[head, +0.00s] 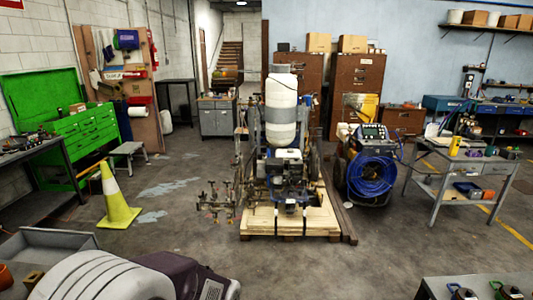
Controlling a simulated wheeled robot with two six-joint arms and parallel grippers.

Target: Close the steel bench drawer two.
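An open grey metal drawer or tray (60,238) shows at the lower left edge of the head view, cut off by the frame. I cannot tell whether it is drawer two of the steel bench. A grey steel cabinet bench (215,117) stands far back, left of centre; its front looks shut at this distance. No drawer number can be read. Neither of my grippers shows in the view.
A line striper with a white tank (282,108) stands on a wooden pallet (260,222) mid-floor. A yellow-green cone (117,205) and a green tool chest (85,130) are left.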

